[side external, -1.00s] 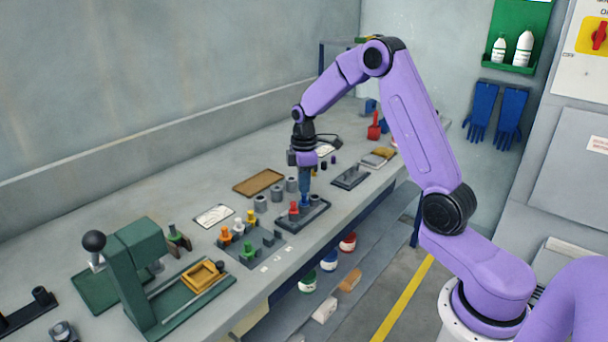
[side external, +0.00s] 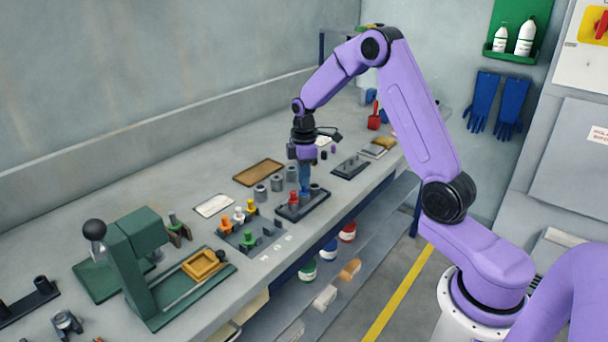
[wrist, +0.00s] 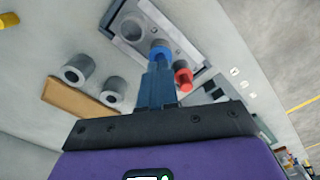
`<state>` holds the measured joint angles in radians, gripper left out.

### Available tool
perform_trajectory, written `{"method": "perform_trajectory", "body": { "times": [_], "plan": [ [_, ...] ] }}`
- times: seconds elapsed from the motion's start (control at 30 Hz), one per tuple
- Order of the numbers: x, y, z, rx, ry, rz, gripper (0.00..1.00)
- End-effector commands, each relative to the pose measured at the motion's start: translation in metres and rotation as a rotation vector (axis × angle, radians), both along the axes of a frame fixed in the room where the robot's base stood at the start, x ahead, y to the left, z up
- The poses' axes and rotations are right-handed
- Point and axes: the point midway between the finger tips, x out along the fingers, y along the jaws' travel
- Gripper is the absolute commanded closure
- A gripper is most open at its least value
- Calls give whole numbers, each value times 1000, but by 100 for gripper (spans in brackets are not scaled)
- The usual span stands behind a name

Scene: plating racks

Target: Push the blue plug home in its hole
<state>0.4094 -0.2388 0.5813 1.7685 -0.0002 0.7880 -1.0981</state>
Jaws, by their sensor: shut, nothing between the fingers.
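The blue plug (wrist: 160,49) is in the dark rack plate (wrist: 187,27), between a grey collar (wrist: 131,28) and a red plug (wrist: 183,78). In the wrist view its rounded blue top shows just past my fingertips. My gripper (wrist: 158,63) is shut and empty, its blue fingers pointing down at the plug and looking in contact with its top. In the side view my gripper (side external: 305,188) stands upright over the rack, beside the red plug (side external: 293,198). There the blue plug is hard to separate from the fingers, and its seating depth is not clear.
Grey cylinders (side external: 276,183) stand behind the rack near a brown tray (side external: 258,172). A block with orange, white, yellow and green plugs (side external: 247,238) lies to the left, then a green press (side external: 138,260). Another dark plate (side external: 350,167) lies to the right.

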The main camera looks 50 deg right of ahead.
Motion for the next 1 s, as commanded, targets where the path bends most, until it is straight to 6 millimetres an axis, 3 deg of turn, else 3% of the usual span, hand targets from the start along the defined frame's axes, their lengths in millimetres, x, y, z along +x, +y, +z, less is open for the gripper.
{"method": "perform_trajectory", "body": {
  "times": [0.17, 0.67, 0.83, 1.0],
  "plan": [
    [-1, 1, 2, 1, 5, 0, 100],
    [-1, 0, 33, 1, 3, 0, 100],
    [0, 0, 53, 0, -1, 0, 100],
    [0, 0, 88, 0, -2, 1, 100]
  ]
}}
